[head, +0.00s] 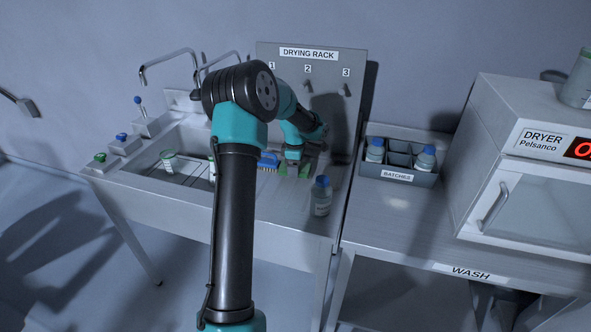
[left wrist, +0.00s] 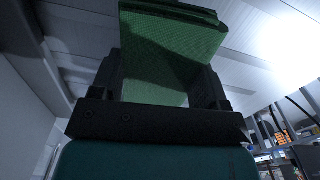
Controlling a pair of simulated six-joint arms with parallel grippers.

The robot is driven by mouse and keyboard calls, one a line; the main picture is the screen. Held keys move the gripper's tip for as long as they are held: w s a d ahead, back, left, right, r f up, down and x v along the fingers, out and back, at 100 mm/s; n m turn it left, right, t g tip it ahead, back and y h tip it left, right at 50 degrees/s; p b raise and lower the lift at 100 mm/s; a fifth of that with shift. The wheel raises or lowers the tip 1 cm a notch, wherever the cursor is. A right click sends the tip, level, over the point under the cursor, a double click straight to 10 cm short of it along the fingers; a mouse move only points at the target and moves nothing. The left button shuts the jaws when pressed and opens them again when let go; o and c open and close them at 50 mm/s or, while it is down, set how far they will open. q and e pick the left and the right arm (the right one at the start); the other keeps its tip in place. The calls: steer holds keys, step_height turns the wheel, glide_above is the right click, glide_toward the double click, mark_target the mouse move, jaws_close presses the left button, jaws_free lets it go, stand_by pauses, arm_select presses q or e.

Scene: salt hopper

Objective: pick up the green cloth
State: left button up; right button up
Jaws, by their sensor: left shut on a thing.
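The green cloth (left wrist: 175,45) shows large in the left wrist view, a folded slab between the two dark fingers of my left gripper (left wrist: 158,80). In the head view a bit of the green cloth (head: 293,171) shows under my left gripper (head: 303,160), at the right end of the wash bench in front of the drying rack. My left gripper is shut on it. Whether the cloth touches the bench is hard to tell. My left arm hides part of the sink. My right gripper is in neither view.
A blue-capped bottle (head: 321,195) stands close to the right of my gripper. A blue brush (head: 268,161) lies just left of it. The drying rack board (head: 350,60) rises behind. A batches crate (head: 397,175) and the dryer (head: 520,150) stand further right.

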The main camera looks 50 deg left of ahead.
arm_select(q)
step_height(320, 180, up, 6)
steer(key=shift+f, duration=0.15)
steer(key=s+d, duration=0.3)
steer(key=s, duration=0.2)
steer(key=s+d, duration=0.4)
steer(key=s, duration=0.2)
steer(key=s+d, duration=0.3)
steer(key=s, duration=0.2)
steer(key=shift+s+d+f, duration=0.1)
steer(key=shift+s+d, duration=0.15)
steer(key=shift+s, duration=0.05)
